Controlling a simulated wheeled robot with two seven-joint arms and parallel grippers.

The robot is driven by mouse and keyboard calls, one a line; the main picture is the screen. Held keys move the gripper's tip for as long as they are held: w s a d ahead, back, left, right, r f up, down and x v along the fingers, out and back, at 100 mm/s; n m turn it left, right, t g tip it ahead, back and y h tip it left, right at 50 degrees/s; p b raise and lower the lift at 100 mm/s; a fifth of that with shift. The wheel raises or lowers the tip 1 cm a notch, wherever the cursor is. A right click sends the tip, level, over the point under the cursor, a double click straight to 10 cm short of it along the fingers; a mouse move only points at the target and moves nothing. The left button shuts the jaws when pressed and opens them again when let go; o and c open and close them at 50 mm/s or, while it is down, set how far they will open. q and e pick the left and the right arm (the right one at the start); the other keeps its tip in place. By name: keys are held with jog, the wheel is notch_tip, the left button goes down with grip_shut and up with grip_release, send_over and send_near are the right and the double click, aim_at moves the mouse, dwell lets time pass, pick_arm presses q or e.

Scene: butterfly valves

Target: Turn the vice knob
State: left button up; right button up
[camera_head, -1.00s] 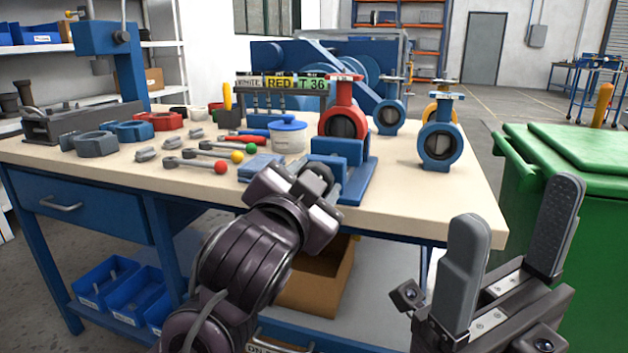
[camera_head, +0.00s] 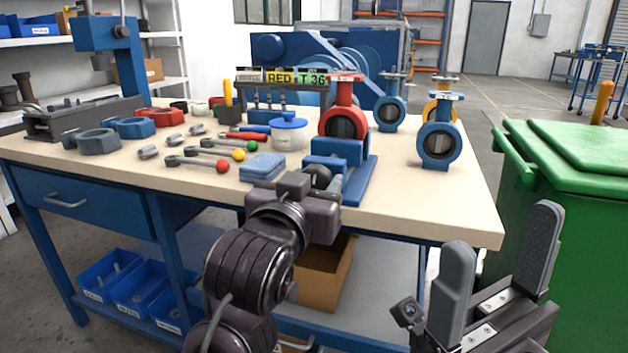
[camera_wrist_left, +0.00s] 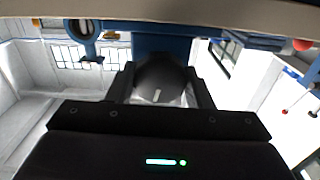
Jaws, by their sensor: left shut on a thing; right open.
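The blue vice (camera_head: 355,177) stands at the front edge of the workbench with a red butterfly valve (camera_head: 343,120) upright in it. My left gripper (camera_head: 313,190) is at the front of the vice, shut on its dark round knob (camera_head: 317,174). In the left wrist view the knob (camera_wrist_left: 160,75) sits between the two black fingers, with the blue vice body (camera_wrist_left: 165,40) behind it. My right gripper (camera_head: 500,280) is open and empty at the lower right, in front of the bench and apart from everything. Most of the knob is hidden in the head view by my left gripper.
Blue butterfly valves (camera_head: 438,142) stand to the right of the vice. A folded blue cloth (camera_head: 262,167), a white tub (camera_head: 288,135) and colour-tipped handles (camera_head: 205,163) lie to its left. A green bin (camera_head: 570,190) stands right of the workbench (camera_head: 440,205).

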aim_at(313, 185)
pick_arm(q)
jog(key=shift+f, duration=0.15)
jog(key=o, duration=1)
jog(key=v, duration=0.6)
jog(key=shift+v, duration=0.95)
